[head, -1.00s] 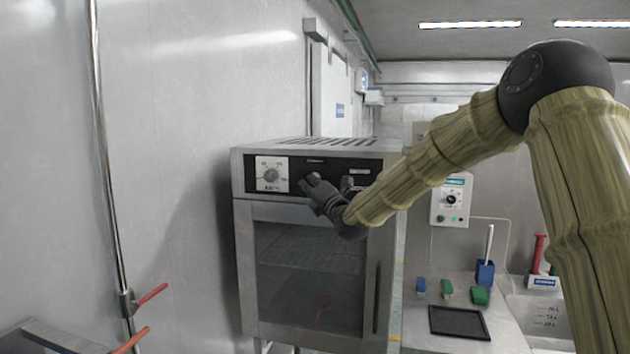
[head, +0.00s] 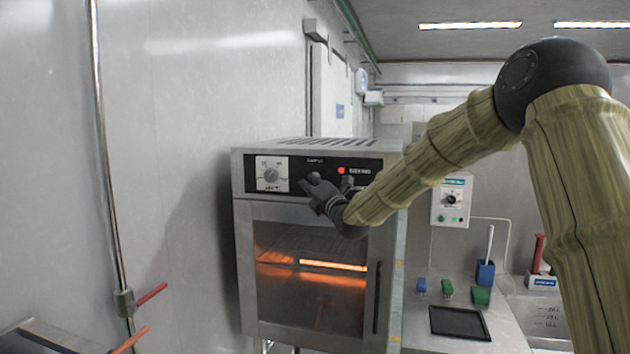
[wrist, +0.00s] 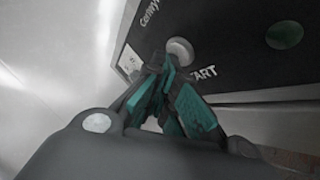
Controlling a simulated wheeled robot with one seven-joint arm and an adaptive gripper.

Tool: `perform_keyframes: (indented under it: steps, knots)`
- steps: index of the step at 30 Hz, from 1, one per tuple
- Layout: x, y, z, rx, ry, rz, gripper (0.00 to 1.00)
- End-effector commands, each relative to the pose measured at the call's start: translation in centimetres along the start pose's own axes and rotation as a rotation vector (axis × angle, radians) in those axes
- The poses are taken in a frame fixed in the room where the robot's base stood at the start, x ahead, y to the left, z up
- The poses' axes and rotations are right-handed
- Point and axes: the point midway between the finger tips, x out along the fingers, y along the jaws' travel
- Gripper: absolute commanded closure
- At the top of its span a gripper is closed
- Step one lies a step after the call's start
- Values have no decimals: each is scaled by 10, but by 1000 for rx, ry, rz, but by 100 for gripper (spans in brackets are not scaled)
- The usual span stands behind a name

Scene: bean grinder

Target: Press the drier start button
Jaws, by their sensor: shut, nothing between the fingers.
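The drier (head: 304,215) is a steel cabinet with a black control panel (head: 312,163) and a glass door (head: 310,275); orange glowing bars show behind the glass. A red lamp (head: 341,170) is lit on the panel. My gripper (head: 309,181) is at the panel, right of the dial, and hides part of it. In the wrist view, my gripper (wrist: 175,68) is shut and empty, its teal-padded fingers meeting just below a pale round button (wrist: 180,51) beside lettering that ends in "ART". I cannot tell whether the tips touch the button.
A dial on a white plate (head: 271,174) is at the panel's left. A dark green round spot (wrist: 284,35) lies further right on the panel. A wall control box (head: 451,200) and a counter with a black tray (head: 459,322) are to the right. A wall stands close on the left.

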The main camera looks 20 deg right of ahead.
Motion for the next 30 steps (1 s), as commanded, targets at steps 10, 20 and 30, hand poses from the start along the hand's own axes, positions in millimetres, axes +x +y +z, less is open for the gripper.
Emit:
perform_keyframes:
  steps: [10,20,30]
  knots:
    - [-10,6,-8,-1,0,1,100]
    - [-11,7,-8,0,0,0,100]
    - [-27,18,-22,-2,2,1,100]
